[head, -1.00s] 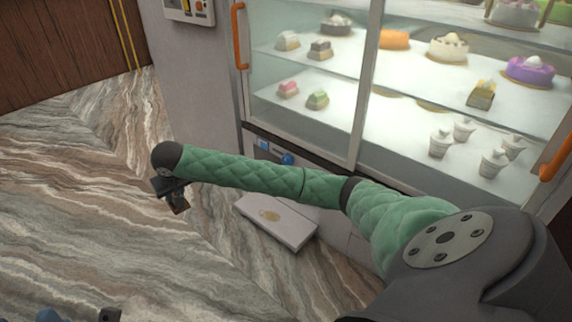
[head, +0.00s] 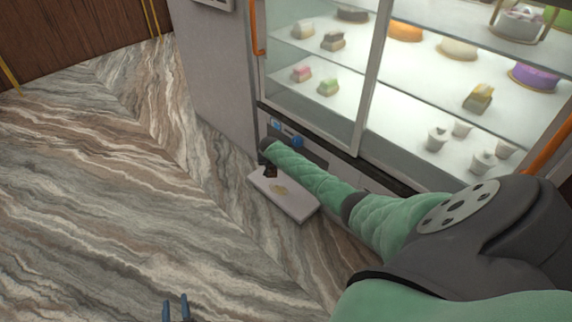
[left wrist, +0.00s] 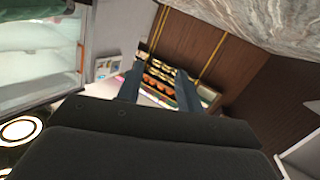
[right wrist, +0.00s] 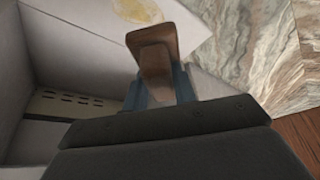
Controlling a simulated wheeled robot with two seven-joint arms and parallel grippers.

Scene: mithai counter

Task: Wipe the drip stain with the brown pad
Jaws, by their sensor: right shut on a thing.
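The drip stain (head: 281,190) is a yellowish blotch on a low white ledge (head: 297,210) at the foot of the display case. In the right wrist view the stain (right wrist: 138,10) lies just past the pad. My right gripper (head: 268,167) is over the back left end of the ledge. It is shut on the brown pad (right wrist: 153,45), which also shows small and dark in the head view (head: 270,172). I cannot tell whether the pad touches the ledge. My left gripper (head: 176,308) is at the bottom edge of the head view, its fingers apart and empty in the left wrist view (left wrist: 160,85).
The glass display case (head: 350,100) with sweets and cakes stands behind the ledge. Its orange handles (head: 257,28) stick out. A blue knob (head: 297,142) is close to my right wrist. The marble-patterned surface (head: 130,200) to the left is clear.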

